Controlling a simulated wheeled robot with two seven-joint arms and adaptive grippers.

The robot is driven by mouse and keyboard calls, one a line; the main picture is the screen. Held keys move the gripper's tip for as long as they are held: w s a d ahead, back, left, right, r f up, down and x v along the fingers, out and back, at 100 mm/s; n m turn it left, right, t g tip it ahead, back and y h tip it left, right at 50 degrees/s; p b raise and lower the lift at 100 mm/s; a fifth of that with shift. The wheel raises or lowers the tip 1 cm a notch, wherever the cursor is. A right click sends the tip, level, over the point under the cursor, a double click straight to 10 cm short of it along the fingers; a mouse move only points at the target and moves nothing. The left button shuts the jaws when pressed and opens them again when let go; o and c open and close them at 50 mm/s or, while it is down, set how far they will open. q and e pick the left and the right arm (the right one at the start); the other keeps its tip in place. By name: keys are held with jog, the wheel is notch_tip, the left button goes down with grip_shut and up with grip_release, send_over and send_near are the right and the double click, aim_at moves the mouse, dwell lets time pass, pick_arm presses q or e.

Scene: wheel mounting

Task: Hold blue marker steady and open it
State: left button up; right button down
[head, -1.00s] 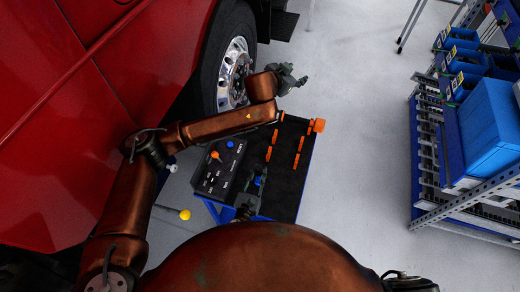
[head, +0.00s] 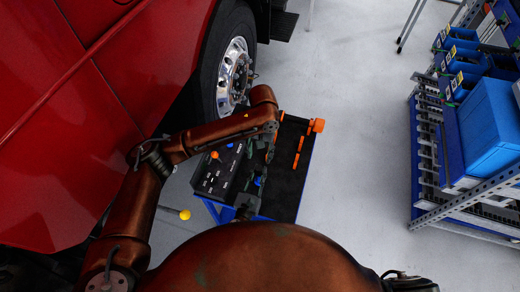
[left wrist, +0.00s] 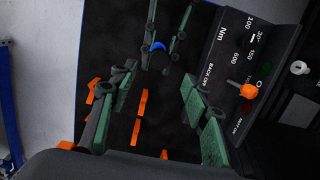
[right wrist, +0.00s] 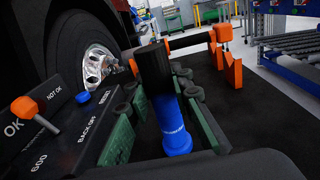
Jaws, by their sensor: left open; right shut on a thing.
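The blue marker (right wrist: 172,125) stands between the green-padded fingers of my right gripper (right wrist: 166,112) in the right wrist view. A dark cylindrical part (right wrist: 155,68) rises above the blue; whether it belongs to the marker is unclear. In the head view a little blue of the marker (head: 258,180) shows at my right gripper, low over the black cart top. My left gripper (head: 268,148) is above the cart, close to the right one. In the left wrist view my left gripper (left wrist: 160,105) is open and empty, with the marker's blue (left wrist: 158,46) ahead, beyond its fingertips.
The cart's black top (head: 288,190) has orange holders (head: 299,152) and a control panel (head: 218,170) with an orange knob (left wrist: 248,91). A truck wheel (head: 232,75) stands beyond the cart. A shelf with blue bins (head: 490,120) is at right, across open floor.

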aim_at(259, 168)
pick_arm(q)
jog(key=f, duration=0.6)
jog(key=s+f, duration=0.1)
jog(key=f, duration=0.2)
jog(key=shift+a+f, duration=0.15)
jog(key=shift+f, duration=0.1)
jog(key=shift+c, duration=0.2)
jog(key=c, duration=0.8)
jog(key=o, duration=0.8)
jog(key=shift+o, duration=0.2)
jog(key=shift+r, duration=0.15)
notch_tip(259, 168, up, 12)
jog(key=w, duration=0.1)
jog(key=shift+w+d, duration=0.15)
jog(key=shift+d, duration=0.05)
jog(key=shift+f, duration=0.2)
pick_arm(e)
jog(key=c, duration=1.6)
grip_release()
